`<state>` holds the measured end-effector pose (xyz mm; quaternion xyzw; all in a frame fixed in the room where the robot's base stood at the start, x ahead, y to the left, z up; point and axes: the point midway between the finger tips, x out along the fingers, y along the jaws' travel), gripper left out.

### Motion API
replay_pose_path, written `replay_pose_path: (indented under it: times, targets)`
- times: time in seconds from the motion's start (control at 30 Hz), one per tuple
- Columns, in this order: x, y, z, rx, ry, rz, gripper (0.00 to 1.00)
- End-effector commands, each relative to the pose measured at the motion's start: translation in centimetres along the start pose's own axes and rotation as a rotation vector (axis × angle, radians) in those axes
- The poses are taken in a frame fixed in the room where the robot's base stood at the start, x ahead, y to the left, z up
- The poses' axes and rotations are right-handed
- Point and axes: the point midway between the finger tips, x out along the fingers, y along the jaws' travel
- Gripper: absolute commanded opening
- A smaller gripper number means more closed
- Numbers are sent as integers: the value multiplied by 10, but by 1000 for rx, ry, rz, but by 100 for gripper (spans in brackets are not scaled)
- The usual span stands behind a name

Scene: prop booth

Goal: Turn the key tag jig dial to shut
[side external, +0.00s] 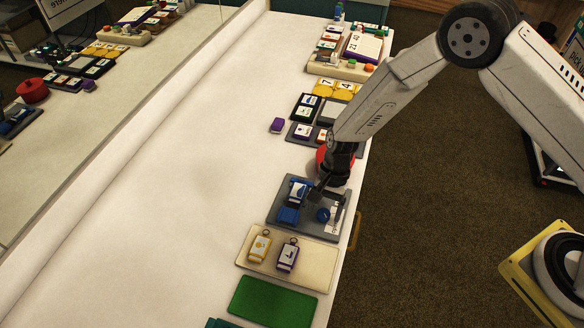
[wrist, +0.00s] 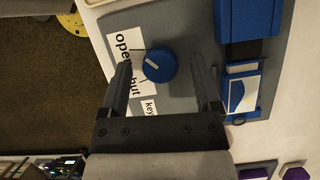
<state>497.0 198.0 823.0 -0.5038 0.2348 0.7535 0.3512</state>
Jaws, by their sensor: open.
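The key tag jig is a grey plate (side external: 280,222) near the table's right edge; it also shows in the wrist view (wrist: 190,22). Its round blue dial (wrist: 160,65) (side external: 323,215) has a short white mark, pointing toward the label side, nearer "open" (wrist: 123,48) than "shut" (wrist: 134,88). A blue block (wrist: 248,18) (side external: 288,215) and a blue-and-white key tag (wrist: 243,92) (side external: 298,191) are on the plate. My gripper (wrist: 160,62) (side external: 326,204) points down at the dial, open, one finger on either side of it in the wrist view. Contact cannot be told.
A cream tray (side external: 318,280) with yellow (side external: 260,247) and purple (side external: 287,256) tags lies nearer the camera, then a green mat (side external: 272,302). A red object (side external: 321,158) is partly behind my arm. A purple block (side external: 277,126) lies left of dark trays. The white table's middle is clear.

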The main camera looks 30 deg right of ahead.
Motion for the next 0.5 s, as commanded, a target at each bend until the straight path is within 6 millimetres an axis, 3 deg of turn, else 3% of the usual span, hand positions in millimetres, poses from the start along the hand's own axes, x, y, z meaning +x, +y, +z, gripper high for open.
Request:
replay_pose_path:
  times: [0.27,0.37,0.5]
  targets:
    - [2,0,0,0,0,0,81]
    - [2,0,0,0,0,0,56]
    - [1,0,0,0,0,0,12]
